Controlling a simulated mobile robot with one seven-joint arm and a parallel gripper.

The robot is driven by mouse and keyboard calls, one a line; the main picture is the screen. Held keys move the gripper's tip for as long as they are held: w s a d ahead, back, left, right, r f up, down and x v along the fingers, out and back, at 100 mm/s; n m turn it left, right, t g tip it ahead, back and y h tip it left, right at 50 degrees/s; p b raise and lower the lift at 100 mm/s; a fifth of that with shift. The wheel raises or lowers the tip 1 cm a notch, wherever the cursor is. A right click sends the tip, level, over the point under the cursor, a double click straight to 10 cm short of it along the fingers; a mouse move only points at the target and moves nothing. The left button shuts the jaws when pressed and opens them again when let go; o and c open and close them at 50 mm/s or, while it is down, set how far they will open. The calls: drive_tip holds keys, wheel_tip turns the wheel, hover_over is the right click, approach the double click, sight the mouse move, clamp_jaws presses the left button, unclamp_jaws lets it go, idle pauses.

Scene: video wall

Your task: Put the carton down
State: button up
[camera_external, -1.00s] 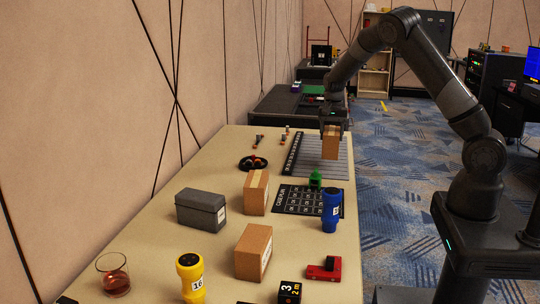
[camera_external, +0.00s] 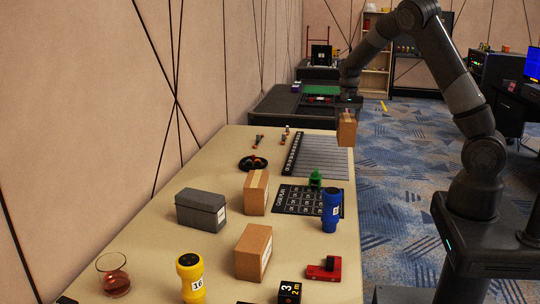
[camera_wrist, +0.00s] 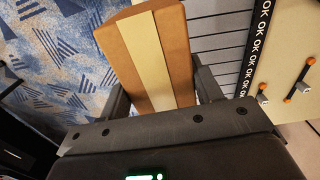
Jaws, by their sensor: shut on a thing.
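My gripper (camera_external: 347,104) is shut on a brown carton (camera_external: 347,130) at the far right end of the table. The carton also shows in the wrist view (camera_wrist: 150,55), with a pale tape strip along it, between the two fingers. In the external view it hangs in the air by the table's right edge, partly in front of the carpet. The wrist view shows carpet on one side of it and the grey slatted mat (camera_wrist: 217,40) on the other. Two more cartons stand on the table, one in the middle (camera_external: 256,192) and one nearer (camera_external: 253,252).
The table (camera_external: 150,250) has a grey slatted mat (camera_external: 322,158), a black calendar mat (camera_external: 300,199), a blue flashlight (camera_external: 331,210), a grey box (camera_external: 201,209) and a dark round dish (camera_external: 253,164). The slatted mat looks clear. Blue carpet (camera_external: 400,210) lies beyond the right edge.

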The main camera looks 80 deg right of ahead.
drive_tip(key=w+a+n, duration=0.4)
drive_tip(key=w+a, duration=0.3)
drive_tip(key=a, duration=0.3)
drive_tip(key=w+a+n, duration=0.3)
drive_tip(key=w+a, duration=0.4)
drive_tip(key=a, duration=0.3)
drive_tip(key=w+a+n, duration=0.2)
drive_tip(key=a+n, duration=0.1)
drive_tip(key=a, duration=0.7)
drive_tip(key=w+a+n, duration=0.2)
drive_tip(key=a+n, duration=0.1)
drive_tip(key=a, duration=0.8)
drive_tip(key=shift+w+a+r+n, duration=0.3)
drive_tip(key=shift+w+r+n, duration=0.05)
drive_tip(key=shift+n, duration=0.05)
drive_tip(key=w+a+f+n, duration=0.2)
drive_tip(key=w+a+n, duration=0.1)
drive_tip(key=w+a, duration=0.25)
drive_tip(key=shift+a+f, duration=0.15)
drive_tip(key=shift+f, duration=1.5)
drive_tip(key=shift+a+f, duration=0.2)
drive_tip(key=shift+f, duration=1.4)
drive_tip(key=shift+a+f, duration=0.15)
drive_tip(key=shift+f, duration=1.5)
drive_tip(key=shift+f, duration=0.1)
